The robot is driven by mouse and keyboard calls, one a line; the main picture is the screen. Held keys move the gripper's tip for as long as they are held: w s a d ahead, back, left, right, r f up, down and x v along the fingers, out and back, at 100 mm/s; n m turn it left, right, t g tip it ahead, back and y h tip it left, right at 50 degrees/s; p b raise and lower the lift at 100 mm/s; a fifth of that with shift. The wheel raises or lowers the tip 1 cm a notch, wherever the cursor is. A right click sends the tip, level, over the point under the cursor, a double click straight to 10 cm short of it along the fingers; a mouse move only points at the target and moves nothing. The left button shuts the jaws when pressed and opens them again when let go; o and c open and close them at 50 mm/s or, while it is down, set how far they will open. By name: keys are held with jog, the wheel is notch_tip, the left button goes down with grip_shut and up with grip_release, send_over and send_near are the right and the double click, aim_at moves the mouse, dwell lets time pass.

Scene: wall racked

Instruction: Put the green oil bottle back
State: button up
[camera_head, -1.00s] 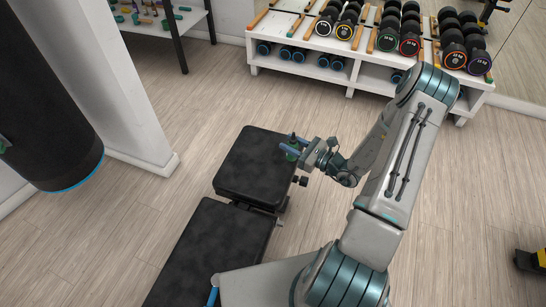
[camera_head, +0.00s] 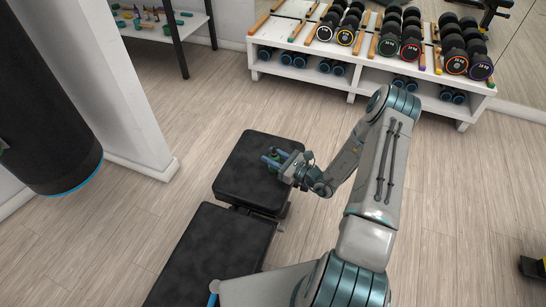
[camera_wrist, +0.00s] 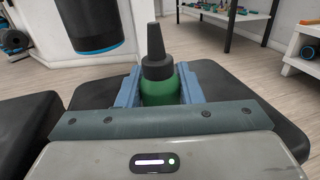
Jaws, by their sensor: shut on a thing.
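The green oil bottle (camera_wrist: 160,88) has a dark pointed nozzle cap and stands upright between my gripper's two blue fingers in the wrist view. My gripper (camera_head: 271,158) is shut on it, over the far padded section of the black bench (camera_head: 238,178). In the head view the bottle is small and mostly hidden by the fingers. I cannot tell whether its base touches the pad.
A shelf with several small items (camera_head: 158,22) stands at the top left; it also shows in the wrist view (camera_wrist: 225,14). A dumbbell rack (camera_head: 300,42) stands at the back. A black punching bag (camera_head: 45,120) hangs at left. The wooden floor between is clear.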

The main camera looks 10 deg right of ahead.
jog(key=shift+f, duration=0.15)
jog(key=o, duration=1)
jog(key=shift+d, duration=0.1)
